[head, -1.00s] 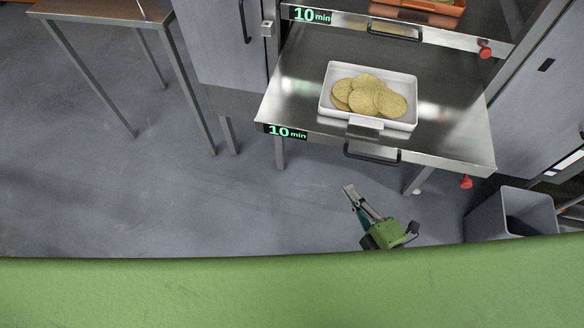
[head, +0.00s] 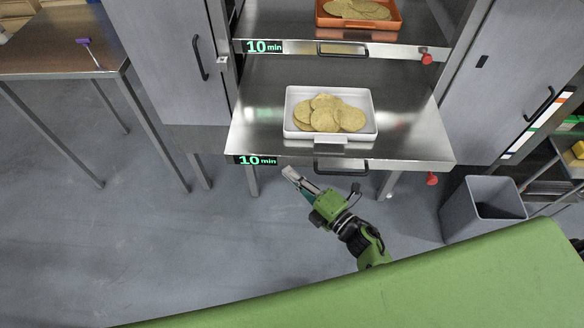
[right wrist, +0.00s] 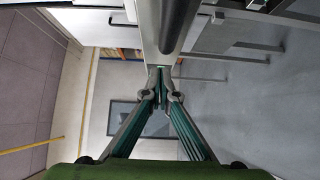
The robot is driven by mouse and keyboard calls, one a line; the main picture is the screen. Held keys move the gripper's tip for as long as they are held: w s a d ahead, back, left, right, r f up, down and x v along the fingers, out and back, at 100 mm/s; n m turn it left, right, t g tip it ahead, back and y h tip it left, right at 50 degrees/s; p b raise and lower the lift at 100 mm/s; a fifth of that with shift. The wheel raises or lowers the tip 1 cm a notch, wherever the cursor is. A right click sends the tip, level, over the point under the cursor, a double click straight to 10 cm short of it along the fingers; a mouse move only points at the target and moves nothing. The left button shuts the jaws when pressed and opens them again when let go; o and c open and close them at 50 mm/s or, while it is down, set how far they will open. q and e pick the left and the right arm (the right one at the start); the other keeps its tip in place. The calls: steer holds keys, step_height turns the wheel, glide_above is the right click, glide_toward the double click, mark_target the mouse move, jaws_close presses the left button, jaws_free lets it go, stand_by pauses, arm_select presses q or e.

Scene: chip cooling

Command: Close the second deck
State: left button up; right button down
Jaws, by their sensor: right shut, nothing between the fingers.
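The lower deck (head: 400,140) is a steel shelf pulled out toward me, with a "10 min" display (head: 257,160) and a dark handle (head: 340,166) on its front edge. A white tray (head: 372,130) of round chips (head: 325,113) stands on it. The upper deck (head: 390,52) also sticks out above. My right gripper (head: 289,174) is shut and empty, just in front of and below the lower deck's front edge, left of the handle. In the right wrist view the right fingers (right wrist: 160,80) meet at a metal edge close ahead; contact cannot be told. My left gripper is not in view.
An orange tray (head: 392,22) of chips stands on the upper deck. Red knobs (head: 432,179) stick out at the decks' right side. A steel table (head: 50,45) stands left, a grey bin (head: 480,210) right. The floor before the deck is clear.

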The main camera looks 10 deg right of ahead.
steer(key=shift+w+d, duration=0.2)
steer(key=shift+w, duration=0.45)
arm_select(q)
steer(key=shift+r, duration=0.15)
arm_select(e)
steer(key=shift+w, duration=0.15)
